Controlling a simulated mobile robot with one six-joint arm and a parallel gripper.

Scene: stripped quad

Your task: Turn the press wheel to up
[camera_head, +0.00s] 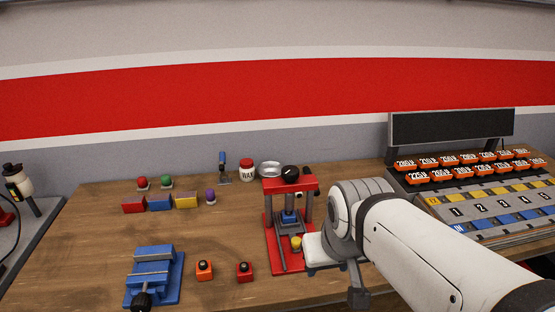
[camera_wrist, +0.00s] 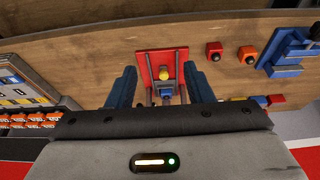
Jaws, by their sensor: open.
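The red press (camera_head: 275,225) stands on the bench, with two posts and a red top beam. A dark round part (camera_head: 291,172), which looks like its wheel, sits on the beam; its turn position is too small to tell. A blue block and a small yellow piece (camera_head: 296,243) are low on the press. My gripper (camera_wrist: 160,85) has its blue fingers wide apart and empty. In the wrist view the press base (camera_wrist: 163,65) shows beyond and between the fingers, and the wheel is not visible. In the head view my arm comes from the lower right and ends beside the press.
A blue vise (camera_head: 154,275) and orange and red button boxes (camera_head: 204,270) lie to the left of the press. A wax jar (camera_head: 247,170) and metal bowl (camera_head: 270,169) stand behind it. Bare wood lies left of the press.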

